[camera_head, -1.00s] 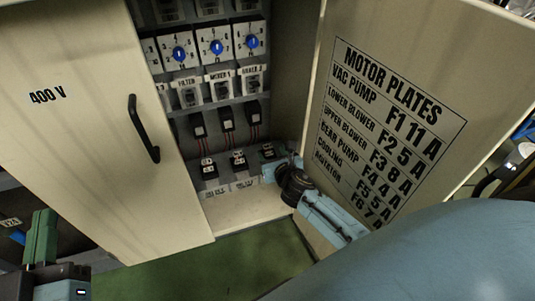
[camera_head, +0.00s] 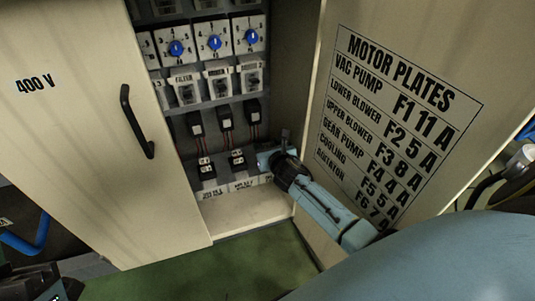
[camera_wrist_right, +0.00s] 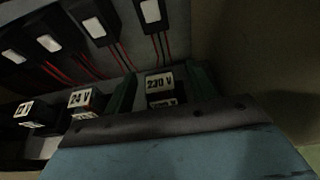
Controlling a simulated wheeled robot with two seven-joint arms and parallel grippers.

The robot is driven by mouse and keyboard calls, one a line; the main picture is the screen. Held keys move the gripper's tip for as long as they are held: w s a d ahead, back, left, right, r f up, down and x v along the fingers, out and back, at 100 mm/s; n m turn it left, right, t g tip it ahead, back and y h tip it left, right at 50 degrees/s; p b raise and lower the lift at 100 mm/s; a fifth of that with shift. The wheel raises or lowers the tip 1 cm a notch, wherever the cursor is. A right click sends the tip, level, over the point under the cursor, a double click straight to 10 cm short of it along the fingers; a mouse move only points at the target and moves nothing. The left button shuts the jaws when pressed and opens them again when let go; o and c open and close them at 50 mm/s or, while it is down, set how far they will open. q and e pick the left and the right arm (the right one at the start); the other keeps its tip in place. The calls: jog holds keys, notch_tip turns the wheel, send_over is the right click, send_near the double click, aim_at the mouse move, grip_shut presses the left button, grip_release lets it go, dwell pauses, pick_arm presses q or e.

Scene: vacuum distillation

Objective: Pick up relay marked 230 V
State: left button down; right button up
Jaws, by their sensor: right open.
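The relay marked 230 V (camera_wrist_right: 160,84) shows in the right wrist view, a dark block with a white label, between the two green fingers of my right gripper (camera_wrist_right: 162,92). The fingers are open, one on each side of it; I cannot tell whether they touch it. In the head view my right gripper (camera_head: 275,158) is at the right end of the lowest relay row and hides this relay. The relay marked 24 V (camera_wrist_right: 82,100) stands to its left, and another relay (camera_wrist_right: 38,113) stands further left. Two of these neighbours, a middle relay (camera_head: 237,161) and a left relay (camera_head: 207,171), show in the head view.
Black devices with red wires (camera_head: 227,119) sit just above the relays. The open cabinet door (camera_head: 400,120) with the motor plate list stands close to the right of my arm. The 400 V door (camera_head: 75,130) is on the left. Blue-knobbed switches (camera_head: 214,43) fill the upper shelf.

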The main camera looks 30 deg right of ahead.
jog(key=c, duration=1.1)
jog(key=shift+r, duration=0.1)
